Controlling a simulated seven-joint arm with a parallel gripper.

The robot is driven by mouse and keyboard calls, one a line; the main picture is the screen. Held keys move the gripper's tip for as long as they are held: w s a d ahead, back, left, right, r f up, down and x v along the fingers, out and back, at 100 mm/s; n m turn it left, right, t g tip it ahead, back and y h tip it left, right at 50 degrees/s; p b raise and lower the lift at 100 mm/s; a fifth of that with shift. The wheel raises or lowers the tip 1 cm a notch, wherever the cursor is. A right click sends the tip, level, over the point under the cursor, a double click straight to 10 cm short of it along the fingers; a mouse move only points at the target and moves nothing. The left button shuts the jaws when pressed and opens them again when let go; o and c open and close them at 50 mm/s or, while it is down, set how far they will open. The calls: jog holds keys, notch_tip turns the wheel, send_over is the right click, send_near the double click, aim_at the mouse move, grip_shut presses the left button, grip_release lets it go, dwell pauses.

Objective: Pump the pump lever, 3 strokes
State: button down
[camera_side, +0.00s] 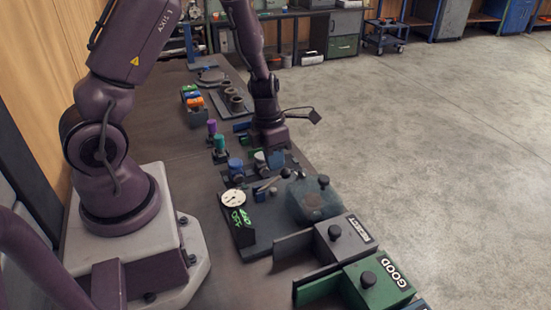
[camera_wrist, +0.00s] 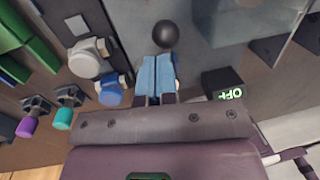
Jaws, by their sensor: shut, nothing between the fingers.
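A black ball knob (camera_side: 286,173), which looks like the end of the pump lever, stands on the dark panel near the pale lever-like bar (camera_side: 266,186). In the wrist view the black knob (camera_wrist: 165,36) is at the top centre, just beyond my fingertips. My gripper (camera_side: 275,164) points down over the panel, close behind the knob. Its two blue fingers (camera_wrist: 158,56) are together in the wrist view with nothing held. They appear to end right beside the knob; whether they touch it I cannot tell. The lever's shaft is mostly hidden.
A gauge (camera_side: 233,198) and an OFF sign (camera_side: 240,218) are nearby. A see-through cover (camera_side: 312,200) stands beside the knob. Blue (camera_wrist: 110,93) and grey (camera_wrist: 88,57) valve-like parts are close to the fingers. Grey REJECT (camera_side: 345,240) and green GOOD (camera_side: 378,283) bins are in front.

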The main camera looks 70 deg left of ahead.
jog(key=shift+w+d+f, duration=0.1)
jog(key=shift+w, duration=0.05)
jog(key=shift+w+f+g, duration=0.55)
jog(key=shift+w+g, duration=0.05)
jog(key=shift+g, duration=0.1)
jog(key=shift+w+f, duration=0.65)
jog(key=shift+f, duration=0.1)
jog(key=a+r, duration=0.3)
jog(key=r, duration=0.9)
jog(key=shift+w+a+r, duration=0.25)
jog(key=shift+w+r, duration=0.05)
jog(key=shift+w, duration=0.1)
